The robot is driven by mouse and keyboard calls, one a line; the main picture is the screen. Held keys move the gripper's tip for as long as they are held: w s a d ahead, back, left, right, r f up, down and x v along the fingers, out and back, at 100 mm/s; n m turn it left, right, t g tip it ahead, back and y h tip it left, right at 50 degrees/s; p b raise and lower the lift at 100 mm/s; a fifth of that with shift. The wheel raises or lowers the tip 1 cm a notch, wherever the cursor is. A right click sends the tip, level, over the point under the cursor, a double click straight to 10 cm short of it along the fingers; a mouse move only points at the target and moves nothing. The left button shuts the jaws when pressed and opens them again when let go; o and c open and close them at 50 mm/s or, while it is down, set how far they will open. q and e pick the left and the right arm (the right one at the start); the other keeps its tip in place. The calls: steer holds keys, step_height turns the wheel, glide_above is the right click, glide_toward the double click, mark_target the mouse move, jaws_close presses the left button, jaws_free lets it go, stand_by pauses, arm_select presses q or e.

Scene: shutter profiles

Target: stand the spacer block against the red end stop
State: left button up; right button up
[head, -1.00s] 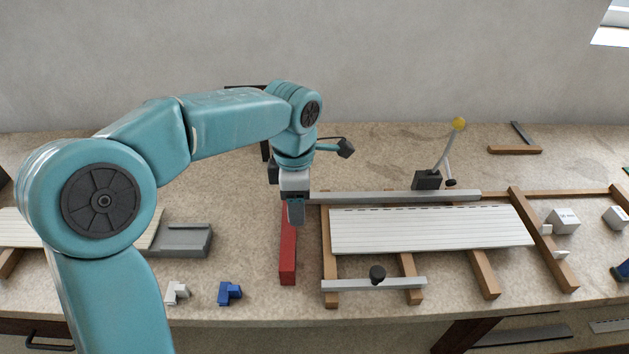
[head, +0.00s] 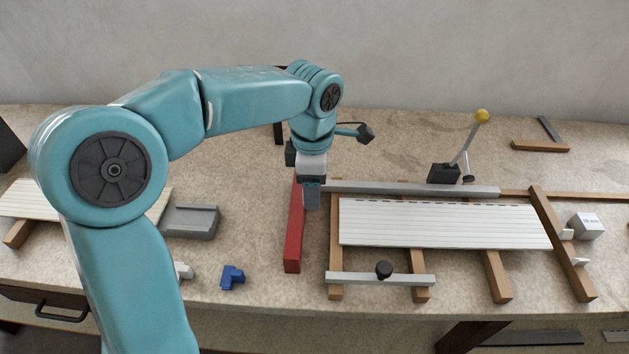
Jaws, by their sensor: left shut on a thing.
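The red end stop (head: 293,245) is a long red bar lying front to back on the bench, left of the wooden frame. My left gripper (head: 312,196) points down between the bar's back part and the grey back rail. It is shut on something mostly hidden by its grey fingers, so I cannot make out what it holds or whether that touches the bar. My right gripper is not in view.
A white slatted panel (head: 440,225) lies on the wooden frame (head: 335,255), between the grey back rail (head: 410,189) and front rail (head: 350,279). A yellow-knobbed lever clamp (head: 445,173) stands behind. A blue fitting (head: 232,277) and a grey tray (head: 190,221) are left of the bar.

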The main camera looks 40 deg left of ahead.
mark_target(314, 225)
arm_select(q)
step_height(314, 225, down, 4)
steer(key=b, duration=0.3)
steer(key=shift+f, duration=0.15)
steer(key=shift+w+f+b, duration=0.2)
steer(key=shift+f+b, duration=0.35)
steer(key=shift+f, duration=0.15)
steer(key=shift+s+f+b, duration=0.15)
steer(key=shift+f+b, duration=0.6)
steer(key=shift+f, duration=0.15)
steer(key=shift+f+b, duration=0.95)
steer(key=shift+f, duration=0.35)
steer(key=o, duration=1.3)
